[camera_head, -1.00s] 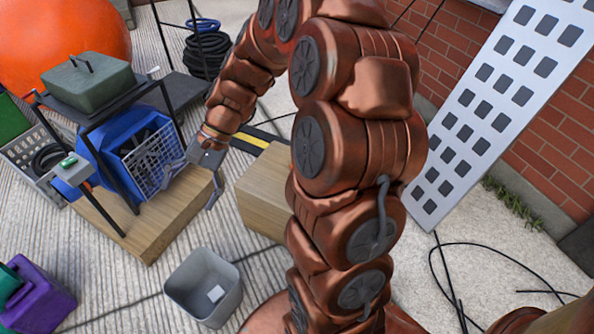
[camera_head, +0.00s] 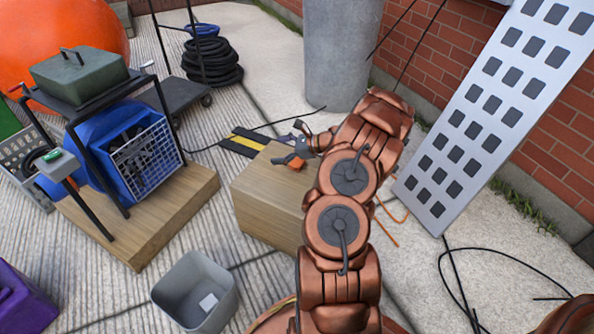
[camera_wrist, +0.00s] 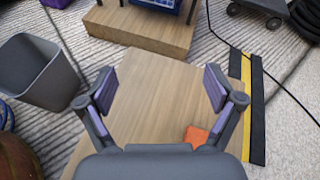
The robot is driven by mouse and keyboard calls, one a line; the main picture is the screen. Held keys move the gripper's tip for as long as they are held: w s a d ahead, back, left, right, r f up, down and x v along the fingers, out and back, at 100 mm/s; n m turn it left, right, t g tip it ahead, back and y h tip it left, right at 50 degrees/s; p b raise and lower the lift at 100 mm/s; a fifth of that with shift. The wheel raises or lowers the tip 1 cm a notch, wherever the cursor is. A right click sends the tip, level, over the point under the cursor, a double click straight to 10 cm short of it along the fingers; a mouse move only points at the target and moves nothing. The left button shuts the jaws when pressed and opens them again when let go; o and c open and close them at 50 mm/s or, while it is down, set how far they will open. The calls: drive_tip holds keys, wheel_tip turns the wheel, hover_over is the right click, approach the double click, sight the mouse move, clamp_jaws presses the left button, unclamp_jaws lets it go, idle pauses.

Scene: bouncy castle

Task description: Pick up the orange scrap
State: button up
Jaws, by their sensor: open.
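The orange scrap (camera_wrist: 196,136) lies on top of a light wooden box (camera_wrist: 150,75), toward its right edge in the wrist view. My gripper (camera_wrist: 159,89) is open and empty above the box, fingers spread wide. The scrap lies nearer the palm than the fingertips, by the base of the right finger, whose linkage partly covers it. In the head view my gripper (camera_head: 289,145) is over the far right part of the box (camera_head: 262,200), and the scrap (camera_head: 296,163) shows as a small orange patch close beside it.
A grey bin (camera_head: 195,292) stands in front of the box. A blue blower (camera_head: 125,150) sits on a wooden platform (camera_head: 190,195) to the left. A black and yellow strip (camera_head: 245,142) lies behind the box. A perforated white panel (camera_head: 490,110) leans against the brick wall at right.

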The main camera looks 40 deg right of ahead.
sight(297, 162)
drive_tip(key=s+d+f+m+h, duration=0.1)
drive_tip(key=s+d+f, duration=0.1)
drive_tip(key=d+f, duration=0.1)
drive_tip(key=s+d+f+m+t+h+b, duration=0.1)
drive_tip(key=d+f+m, duration=0.1)
drive_tip(key=d+f, duration=0.1)
drive_tip(key=s+d+f+m+h, duration=0.1)
drive_tip(key=s+d+f, duration=0.1)
drive_tip(key=d+f, duration=0.2)
drive_tip(key=shift+s+d+m+b, duration=0.3)
drive_tip(key=shift+d+m+b, duration=0.1)
drive_tip(key=shift+d, duration=0.45)
drive_tip(key=shift+w+f, duration=0.15)
drive_tip(key=shift+h, duration=0.3)
drive_tip(key=b+x, duration=0.3)
drive_tip(key=x, duration=0.3)
drive_tip(key=shift+a, duration=0.25)
drive_tip(key=shift+w+a+f+b, duration=0.1)
drive_tip(key=shift+w+b, duration=0.25)
drive_tip(key=shift+w, duration=0.15)
drive_tip(key=shift+c, duration=0.3)
drive_tip(key=c, duration=0.9)
